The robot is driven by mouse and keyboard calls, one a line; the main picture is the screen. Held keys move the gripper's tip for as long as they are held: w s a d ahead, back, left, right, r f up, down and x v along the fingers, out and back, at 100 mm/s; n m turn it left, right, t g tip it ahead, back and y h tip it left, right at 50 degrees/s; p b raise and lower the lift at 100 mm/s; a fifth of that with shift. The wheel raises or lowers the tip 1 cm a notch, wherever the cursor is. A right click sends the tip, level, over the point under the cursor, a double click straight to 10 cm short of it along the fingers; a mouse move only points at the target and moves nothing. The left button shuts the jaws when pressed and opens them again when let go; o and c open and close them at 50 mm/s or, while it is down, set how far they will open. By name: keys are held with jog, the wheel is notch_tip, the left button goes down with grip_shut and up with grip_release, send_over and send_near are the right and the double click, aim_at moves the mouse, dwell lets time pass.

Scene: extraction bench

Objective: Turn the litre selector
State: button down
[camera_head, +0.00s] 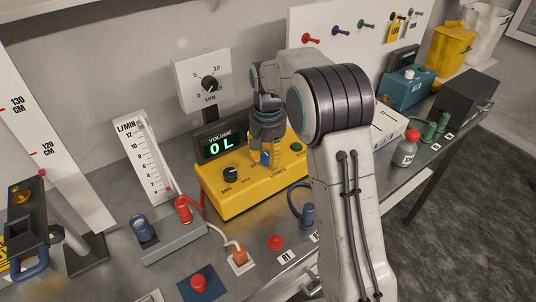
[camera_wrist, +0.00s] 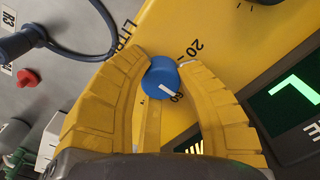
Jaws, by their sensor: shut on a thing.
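The litre selector is a blue knob (camera_wrist: 162,78) with a white pointer mark, on the sloped face of the yellow unit (camera_head: 233,204). In the head view a bit of the blue knob (camera_head: 266,158) shows below my gripper (camera_head: 264,155). In the wrist view the two yellow fingers of my gripper (camera_wrist: 164,70) are closed on the knob from both sides. Printed "20" and "LITRES" show near it. The volume display (camera_head: 221,147) reads "0L" in green. Much of the dial scale is hidden by the fingers.
A black MIN/MAX knob (camera_head: 230,174) sits left on the same unit. The flow meter (camera_head: 146,160) stands left. Red button (camera_head: 275,242), blue plug (camera_head: 307,215) and bottle (camera_head: 406,149) stand around the unit.

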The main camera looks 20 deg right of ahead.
aim_at(267, 156)
jog(key=shift+s+f+m, duration=0.15)
jog(key=shift+m, duration=0.8)
jog(key=shift+s+f+m, duration=0.1)
jog(key=shift+m, duration=0.85)
jog(key=c, duration=2)
grip_release()
jog(key=o, duration=1.2)
jog(key=shift+w+a+r, duration=0.1)
jog(key=shift+a+r, duration=0.05)
jog(key=shift+r, duration=0.1)
jog(key=shift+w+r, duration=0.1)
jog(key=shift+r, duration=0.5)
notch_tip(267, 156, up, 11)
jog(key=shift+f, duration=0.2)
